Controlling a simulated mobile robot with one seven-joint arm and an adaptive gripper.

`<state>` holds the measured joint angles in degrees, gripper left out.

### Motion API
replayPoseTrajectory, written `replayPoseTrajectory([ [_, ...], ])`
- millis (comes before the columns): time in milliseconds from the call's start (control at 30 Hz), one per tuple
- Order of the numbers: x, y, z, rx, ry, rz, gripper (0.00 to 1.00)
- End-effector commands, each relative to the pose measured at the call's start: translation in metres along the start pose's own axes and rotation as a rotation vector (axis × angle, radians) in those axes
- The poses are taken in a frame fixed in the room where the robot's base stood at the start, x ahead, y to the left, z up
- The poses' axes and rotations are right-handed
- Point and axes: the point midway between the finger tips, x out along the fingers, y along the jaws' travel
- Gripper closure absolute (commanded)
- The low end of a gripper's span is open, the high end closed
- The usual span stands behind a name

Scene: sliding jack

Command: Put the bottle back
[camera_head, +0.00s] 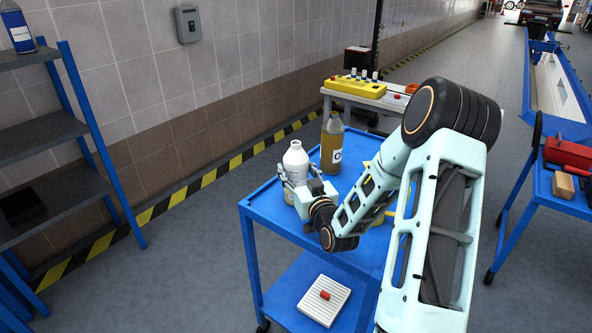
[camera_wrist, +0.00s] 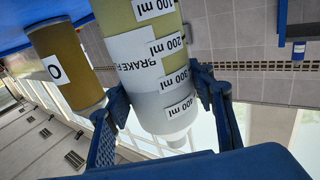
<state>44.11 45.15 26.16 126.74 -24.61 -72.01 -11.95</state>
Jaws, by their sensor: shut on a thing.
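A white bottle (camera_head: 295,160) is at the left end of the blue cart's top (camera_head: 262,207), upright. My gripper (camera_head: 291,184) is around its lower part in the head view. In the wrist view, which is turned upside down, the bottle (camera_wrist: 158,75) shows a "BRAKE F" label and ml marks. My gripper (camera_wrist: 160,98) has one blue finger on each side of it and is shut on it. I cannot tell whether its base touches the cart. A brown bottle (camera_head: 332,145) stands behind it to the right; it also shows in the wrist view (camera_wrist: 68,62).
A shelf unit (camera_head: 60,205) stands at left with a blue container (camera_head: 17,32) on top and a dark box (camera_head: 22,206) lower down. A white ribbed tray (camera_head: 318,306) with a red item lies on the cart's lower shelf. A yellow rack (camera_head: 362,88) stands on a table behind.

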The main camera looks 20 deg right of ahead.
Motion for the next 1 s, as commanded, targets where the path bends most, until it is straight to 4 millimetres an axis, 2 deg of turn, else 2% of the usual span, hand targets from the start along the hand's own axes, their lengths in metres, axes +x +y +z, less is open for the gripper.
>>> replayPoseTrajectory([
  [233, 0.000, 0.000, 0.003, -0.001, 0.002, 0.000, 0.90],
  [267, 0.000, 0.000, 0.004, -0.001, -0.001, 0.000, 0.48],
  [400, 0.000, 0.000, 0.003, 0.000, -0.001, 0.000, 0.33],
  [800, 0.000, 0.000, -0.003, 0.001, -0.001, 0.000, 0.33],
  [1000, -0.036, 0.001, 0.001, 0.000, -0.003, 0.002, 0.33],
])
